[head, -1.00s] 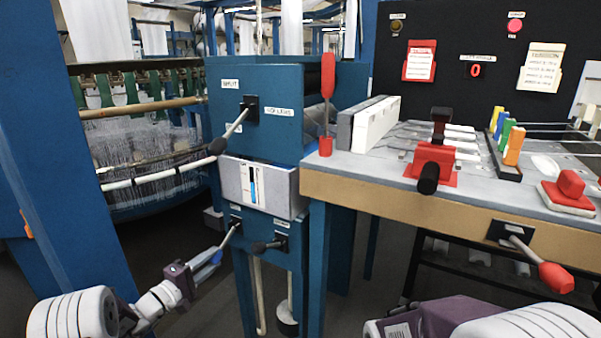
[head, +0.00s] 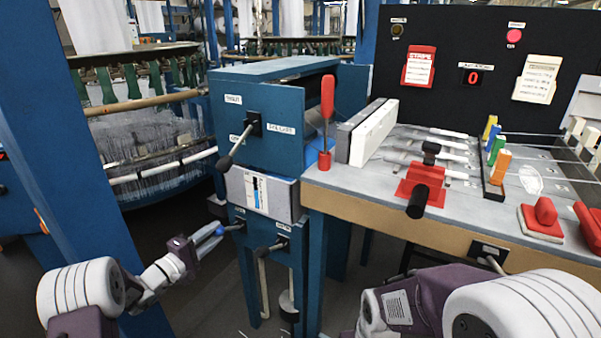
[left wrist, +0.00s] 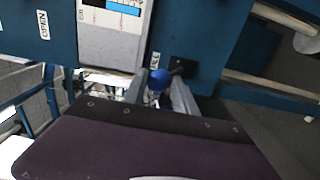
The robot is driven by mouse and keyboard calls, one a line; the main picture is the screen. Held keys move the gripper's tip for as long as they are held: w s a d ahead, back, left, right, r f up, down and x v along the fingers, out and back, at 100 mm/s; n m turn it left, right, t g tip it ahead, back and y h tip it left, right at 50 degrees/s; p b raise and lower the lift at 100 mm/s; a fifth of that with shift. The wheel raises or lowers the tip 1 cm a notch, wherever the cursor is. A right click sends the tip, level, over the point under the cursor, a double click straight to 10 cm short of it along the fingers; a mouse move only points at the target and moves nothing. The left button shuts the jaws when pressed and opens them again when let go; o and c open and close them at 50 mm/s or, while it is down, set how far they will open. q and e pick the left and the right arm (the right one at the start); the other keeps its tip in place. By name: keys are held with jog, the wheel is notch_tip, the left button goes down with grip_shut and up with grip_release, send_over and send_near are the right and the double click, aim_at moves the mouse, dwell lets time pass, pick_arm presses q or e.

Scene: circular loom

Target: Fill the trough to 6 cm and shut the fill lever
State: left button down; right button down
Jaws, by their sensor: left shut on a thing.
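The trough (head: 292,196) is a grey-white box set in a blue cabinet. On its front is a pale gauge with a blue strip (head: 257,193), which also shows in the left wrist view (left wrist: 122,12); its scale is too small to read. Below it, at left, a small lever with a blue knob (left wrist: 160,78) comes from a dark plate. My left gripper (head: 217,232) is shut on that knob, with a finger on each side in the left wrist view. The lever points left and slightly down. My right gripper is out of the head view; only its arm shows.
A second lever with a dark handle (head: 265,250) sits just right of the held one. A larger lever (head: 236,148) is on the cabinet above. The blue post (head: 70,140) stands at left. The bench (head: 390,215) with a red clamp is at right.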

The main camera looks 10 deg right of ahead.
pick_arm(q)
jog(key=c, duration=1)
grip_release()
jog(key=shift+w+r, duration=0.1)
jog(key=shift+r, duration=0.25)
jog(key=shift+f, duration=0.1)
